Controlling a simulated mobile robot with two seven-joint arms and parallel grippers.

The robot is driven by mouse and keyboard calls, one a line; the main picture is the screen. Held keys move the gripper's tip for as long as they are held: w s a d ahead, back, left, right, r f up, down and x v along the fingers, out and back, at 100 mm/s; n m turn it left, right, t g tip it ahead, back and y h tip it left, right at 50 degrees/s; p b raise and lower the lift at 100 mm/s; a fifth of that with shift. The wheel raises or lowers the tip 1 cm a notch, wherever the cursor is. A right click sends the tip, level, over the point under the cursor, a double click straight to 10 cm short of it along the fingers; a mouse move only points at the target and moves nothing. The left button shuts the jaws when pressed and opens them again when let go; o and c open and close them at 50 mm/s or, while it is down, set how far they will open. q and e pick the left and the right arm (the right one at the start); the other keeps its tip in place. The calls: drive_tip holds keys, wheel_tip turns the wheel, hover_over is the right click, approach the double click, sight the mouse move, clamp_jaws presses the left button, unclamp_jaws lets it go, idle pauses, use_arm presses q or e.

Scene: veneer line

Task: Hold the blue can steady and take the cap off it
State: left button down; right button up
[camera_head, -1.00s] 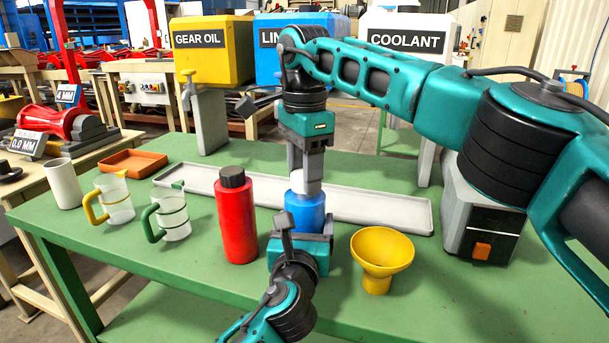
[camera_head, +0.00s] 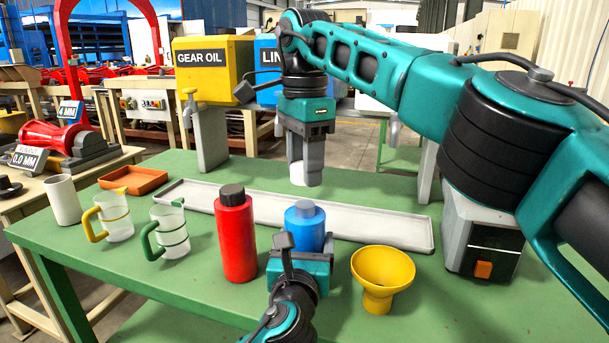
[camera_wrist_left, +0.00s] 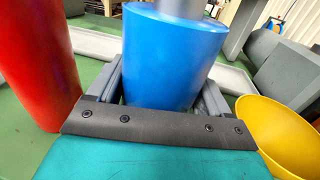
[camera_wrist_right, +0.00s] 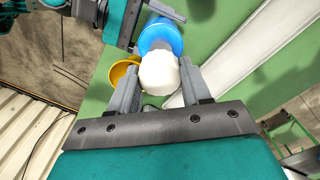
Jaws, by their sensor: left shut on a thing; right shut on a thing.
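My right gripper (camera_head: 305,172) is shut on the white cap (camera_head: 298,174), held in the air above and slightly behind the can. The right wrist view shows the cap (camera_wrist_right: 160,74) between the fingertips, with the can (camera_wrist_right: 160,36) beyond it.
A red bottle with a black cap (camera_head: 236,235) stands close left of the can. A yellow funnel (camera_head: 381,275) stands to the right. A long grey tray (camera_head: 390,232) lies behind. Two measuring jugs, one green-handled (camera_head: 172,230), stand at left. A grey box (camera_head: 480,235) stands at right.

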use_arm(q)
unclamp_jaws()
drive_tip(key=shift+s, duration=0.1)
